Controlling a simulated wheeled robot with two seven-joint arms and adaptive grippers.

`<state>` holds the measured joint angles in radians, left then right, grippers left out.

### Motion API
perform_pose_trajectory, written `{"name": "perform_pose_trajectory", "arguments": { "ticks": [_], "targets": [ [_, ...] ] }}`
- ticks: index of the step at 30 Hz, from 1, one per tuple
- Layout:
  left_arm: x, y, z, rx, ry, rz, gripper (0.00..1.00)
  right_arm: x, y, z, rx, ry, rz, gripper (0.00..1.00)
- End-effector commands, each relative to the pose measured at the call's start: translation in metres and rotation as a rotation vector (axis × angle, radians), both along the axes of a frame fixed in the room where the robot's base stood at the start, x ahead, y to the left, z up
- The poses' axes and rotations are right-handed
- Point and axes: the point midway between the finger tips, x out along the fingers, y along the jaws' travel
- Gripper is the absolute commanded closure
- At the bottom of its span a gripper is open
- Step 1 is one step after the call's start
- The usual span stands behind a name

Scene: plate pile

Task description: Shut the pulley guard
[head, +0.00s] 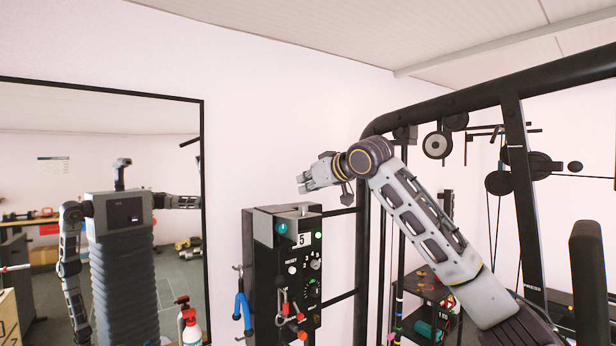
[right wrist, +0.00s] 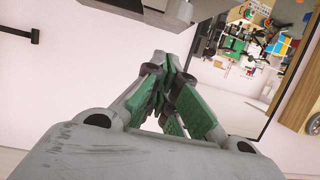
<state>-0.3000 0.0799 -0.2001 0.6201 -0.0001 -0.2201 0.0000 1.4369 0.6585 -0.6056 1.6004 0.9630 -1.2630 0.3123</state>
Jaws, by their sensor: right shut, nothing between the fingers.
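My right gripper (head: 303,184) is shut and empty above a black box with a panel (head: 305,275) marked 5. In the right wrist view its green-padded fingers (right wrist: 168,90) come together with nothing between them. The box has a grey upper part (head: 263,228), with a teal round knob beside it, and dark faces. I cannot tell for sure which part is the pulley guard or how far open it stands. A grey edge (right wrist: 170,12) shows beyond the fingertips in the right wrist view. My left gripper is not directly in view.
A large black-framed mirror (head: 150,130) on the left reflects the room and my own body. A black gym rack (head: 515,180) with pulleys (head: 437,144) stands at right, close to my right arm. A red-topped spray bottle (head: 191,330) stands at the bottom left.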

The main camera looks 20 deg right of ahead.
Motion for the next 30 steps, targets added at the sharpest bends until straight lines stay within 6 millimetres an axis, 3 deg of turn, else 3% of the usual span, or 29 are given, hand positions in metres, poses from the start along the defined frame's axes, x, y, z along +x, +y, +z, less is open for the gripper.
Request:
{"name": "perform_pose_trajectory", "arguments": {
  "ticks": [12, 30],
  "targets": [
    [0.0, 0.0, 0.005, 0.0, 0.0, 0.0, 0.5, -0.002, -0.001, -0.024, 0.0, 0.001, 0.0, 1.0],
    [0.0, 0.0, 0.003, 0.0, 0.0, 0.0, 0.5, -0.002, -0.001, -0.026, 0.003, -0.005, 0.0, 1.0]
  ]
}}
